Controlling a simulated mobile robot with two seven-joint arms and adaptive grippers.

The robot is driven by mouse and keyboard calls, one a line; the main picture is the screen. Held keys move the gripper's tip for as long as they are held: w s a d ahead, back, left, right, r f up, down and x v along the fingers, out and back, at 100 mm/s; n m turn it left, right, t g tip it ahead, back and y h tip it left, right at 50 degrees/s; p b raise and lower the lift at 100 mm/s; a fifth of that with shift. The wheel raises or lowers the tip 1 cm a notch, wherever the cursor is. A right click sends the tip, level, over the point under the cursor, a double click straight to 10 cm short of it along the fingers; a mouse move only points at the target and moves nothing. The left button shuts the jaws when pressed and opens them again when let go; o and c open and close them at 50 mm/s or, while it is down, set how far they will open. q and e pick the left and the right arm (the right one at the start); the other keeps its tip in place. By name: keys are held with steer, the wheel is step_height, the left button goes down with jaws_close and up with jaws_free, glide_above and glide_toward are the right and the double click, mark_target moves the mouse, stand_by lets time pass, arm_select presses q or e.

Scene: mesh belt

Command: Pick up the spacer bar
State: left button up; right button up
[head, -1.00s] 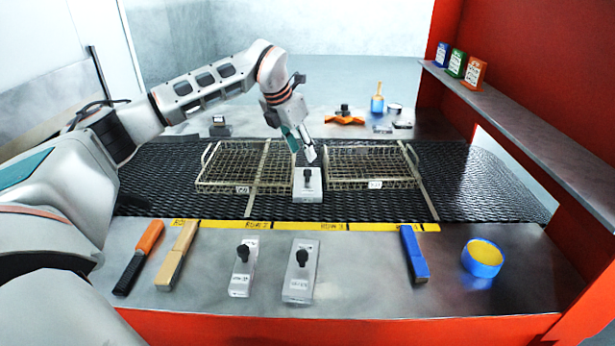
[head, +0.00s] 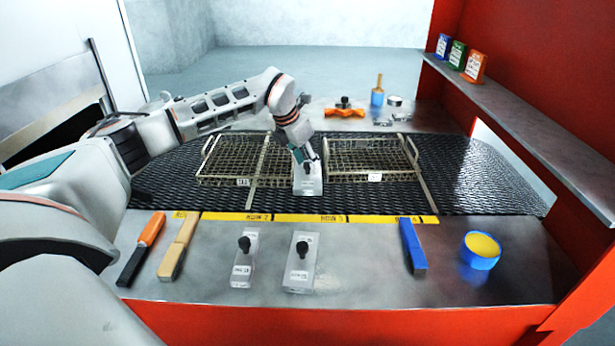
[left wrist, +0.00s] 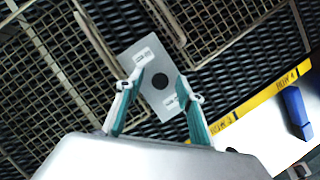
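A grey metal bar with a black knob (head: 308,185), which I take as the spacer bar, lies on the black mesh belt between two wire baskets. It also shows in the left wrist view (left wrist: 150,62), with a small white label. My left gripper (head: 305,158) points down over it. In the left wrist view my left gripper (left wrist: 163,84) is open, its teal fingers on either side of the knob and apart from it. I cannot tell how far above the bar the fingertips are. My right gripper is not in view.
Wire baskets stand close on the left (head: 230,160) and right (head: 370,160). Two similar knobbed blocks (head: 243,260) (head: 301,263) lie on the front table, with an orange-handled tool (head: 150,230), a blue bar (head: 412,245) and a blue-yellow roll (head: 481,250).

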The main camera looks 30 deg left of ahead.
arm_select(q)
jaws_close()
steer(key=shift+r, duration=0.2)
